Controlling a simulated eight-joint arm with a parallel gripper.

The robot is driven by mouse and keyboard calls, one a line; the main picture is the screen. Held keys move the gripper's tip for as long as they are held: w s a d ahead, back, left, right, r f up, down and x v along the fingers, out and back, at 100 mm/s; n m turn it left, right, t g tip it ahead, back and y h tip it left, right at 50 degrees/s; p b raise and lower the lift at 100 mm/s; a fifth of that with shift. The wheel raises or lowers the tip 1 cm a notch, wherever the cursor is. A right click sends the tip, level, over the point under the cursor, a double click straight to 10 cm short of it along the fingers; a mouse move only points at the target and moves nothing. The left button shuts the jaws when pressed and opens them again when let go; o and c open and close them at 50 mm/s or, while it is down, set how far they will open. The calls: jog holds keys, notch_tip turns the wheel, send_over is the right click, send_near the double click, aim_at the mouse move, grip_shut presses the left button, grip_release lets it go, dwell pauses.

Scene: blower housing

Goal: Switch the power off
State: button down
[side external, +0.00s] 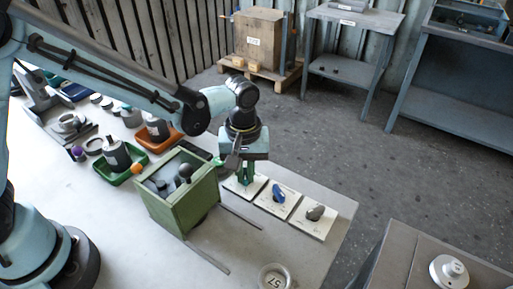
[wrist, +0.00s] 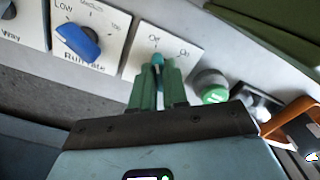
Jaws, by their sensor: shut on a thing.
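The power switch is a small teal knob (wrist: 158,59) on a white plate (wrist: 135,66) marked Off on the left and On on the right. In the wrist view its visible tip lies below the Off word; its exact angle is partly hidden by my fingers. My gripper (wrist: 160,74) has its green fingers shut on this knob. In the side view my gripper (side external: 245,181) points down over the leftmost white plate (side external: 258,181), at the table's far edge, and mostly covers the knob.
A blue Run rate knob (side external: 279,193) and a grey knob (side external: 315,213) sit on neighbouring plates. A green box (side external: 178,200) stands close beside my gripper. A round green-marked part (wrist: 212,88) is near my fingers. Trays and parts crowd the table's left; the front right is mostly clear.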

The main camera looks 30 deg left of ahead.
aim_at(245, 172)
jog(key=c, duration=1.2)
grip_release()
jog(key=shift+c, duration=0.2)
jog(key=shift+r, duration=0.15)
jog(key=shift+r, duration=2.85)
jog(key=shift+a+r, duration=0.15)
jog(key=s+a+r+m+t, duration=0.3)
jog(key=s+a, duration=0.1)
jog(key=a, duration=0.4)
jog(key=s+a+r+m+t, duration=0.3)
jog(key=s+a+m+t, duration=0.1)
jog(key=a, duration=0.3)
jog(key=shift+s+a, duration=0.3)
jog(key=shift+a, duration=0.05)
